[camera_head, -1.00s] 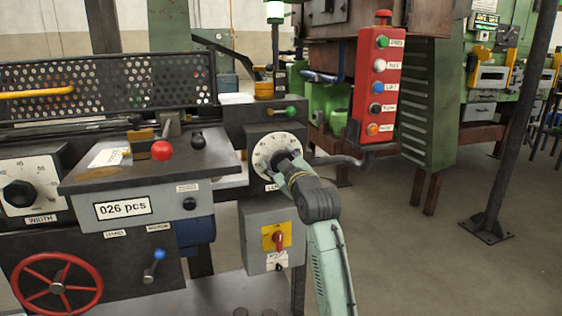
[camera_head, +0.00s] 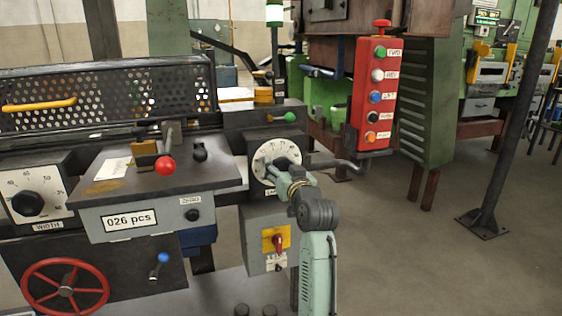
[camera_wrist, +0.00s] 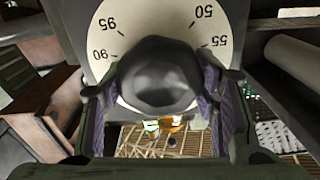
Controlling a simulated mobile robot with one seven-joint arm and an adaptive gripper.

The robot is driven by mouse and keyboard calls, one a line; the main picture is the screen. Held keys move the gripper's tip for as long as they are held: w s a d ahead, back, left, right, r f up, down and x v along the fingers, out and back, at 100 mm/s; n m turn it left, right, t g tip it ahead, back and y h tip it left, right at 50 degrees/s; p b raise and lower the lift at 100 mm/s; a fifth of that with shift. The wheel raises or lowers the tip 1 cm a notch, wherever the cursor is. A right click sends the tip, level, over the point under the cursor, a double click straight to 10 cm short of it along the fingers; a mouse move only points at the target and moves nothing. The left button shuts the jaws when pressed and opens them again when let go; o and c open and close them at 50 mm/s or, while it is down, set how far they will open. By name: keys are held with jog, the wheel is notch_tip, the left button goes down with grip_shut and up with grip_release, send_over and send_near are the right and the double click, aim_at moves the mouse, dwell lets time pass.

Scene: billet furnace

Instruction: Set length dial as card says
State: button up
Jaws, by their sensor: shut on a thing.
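The length dial (camera_head: 264,153) is a round white scale on the grey machine post, with a dark knob at its middle. In the wrist view the scale (camera_wrist: 198,24) shows 50, 55, 90 and 95 upside down around the black knob (camera_wrist: 158,72). My gripper (camera_wrist: 160,96) is shut on this knob, one finger on each side. In the head view my gripper (camera_head: 284,171) covers the dial's lower part and part of the label below. The pointer mark cannot be made out. A white card (camera_head: 114,168) lies on the desk top; its writing is too small to read.
The width dial (camera_head: 28,203) is at the left, above a red handwheel (camera_head: 65,288). A yellow-backed red switch (camera_head: 277,241) is just below the length dial. A red button box (camera_head: 374,95) hangs at the right. Open floor (camera_head: 420,260) lies right of my arm.

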jog(key=m+p, duration=0.3)
jog(key=m, duration=0.2)
jog(key=shift+r+m, duration=0.1)
jog(key=shift+m, duration=0.2)
jog(key=shift+d+m+p, duration=0.1)
jog(key=shift+m+p, duration=1.15)
jog(key=shift+m, duration=0.25)
jog(key=shift+f+m, duration=0.2)
jog(key=shift+m, duration=0.1)
jog(key=o, duration=1.2)
jog(key=shift+c, duration=0.2)
jog(key=v, duration=1.2)
jog(key=shift+d, duration=0.1)
